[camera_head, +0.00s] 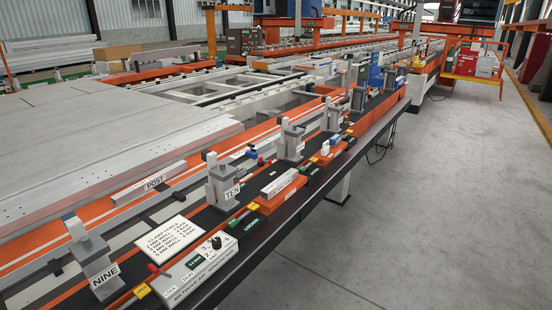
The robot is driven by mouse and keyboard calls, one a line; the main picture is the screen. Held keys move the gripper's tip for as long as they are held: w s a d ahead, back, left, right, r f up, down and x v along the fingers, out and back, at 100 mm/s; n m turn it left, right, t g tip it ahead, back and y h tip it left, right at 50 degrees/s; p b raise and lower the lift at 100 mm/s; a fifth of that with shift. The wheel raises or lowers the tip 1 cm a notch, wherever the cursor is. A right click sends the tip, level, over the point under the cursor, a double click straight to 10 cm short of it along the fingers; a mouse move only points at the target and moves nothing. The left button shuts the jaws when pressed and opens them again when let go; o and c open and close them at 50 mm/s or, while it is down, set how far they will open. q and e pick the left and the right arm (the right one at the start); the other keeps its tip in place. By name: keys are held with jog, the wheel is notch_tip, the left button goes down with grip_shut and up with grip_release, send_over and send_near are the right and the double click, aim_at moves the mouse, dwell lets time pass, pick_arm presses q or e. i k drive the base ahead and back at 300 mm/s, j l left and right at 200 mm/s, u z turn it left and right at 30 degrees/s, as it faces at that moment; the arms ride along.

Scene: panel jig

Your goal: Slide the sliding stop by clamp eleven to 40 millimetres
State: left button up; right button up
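A row of grey clamps runs along the near rail of the jig. The nearest is labelled NINE (98,262) and the one beyond it TEN (222,187). The third grey clamp (290,143) stands past TEN; its label is too small to read. A grey bar on an orange base (279,186) lies on the rail between TEN and the third clamp. Small red and white parts (326,149) sit just right of the third clamp. I cannot tell which of these is the sliding stop, and no scale marks are legible. Neither gripper is in view.
A control box with a dial and a red lever (195,268) and a white clamp-force card (172,236) lie between NINE and TEN. A large grey panel (90,140) covers the left of the jig. Clear concrete floor (430,200) extends along the right.

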aim_at(250, 154)
jog(key=i+l+u, duration=0.4)
jog(key=i+l, duration=1.1)
jog(key=l, duration=0.15)
jog(key=i+l, duration=0.6)
jog(key=i, duration=0.2)
jog(key=i+l+u, duration=0.1)
jog(key=i+l, duration=0.55)
jog(key=i, duration=0.15)
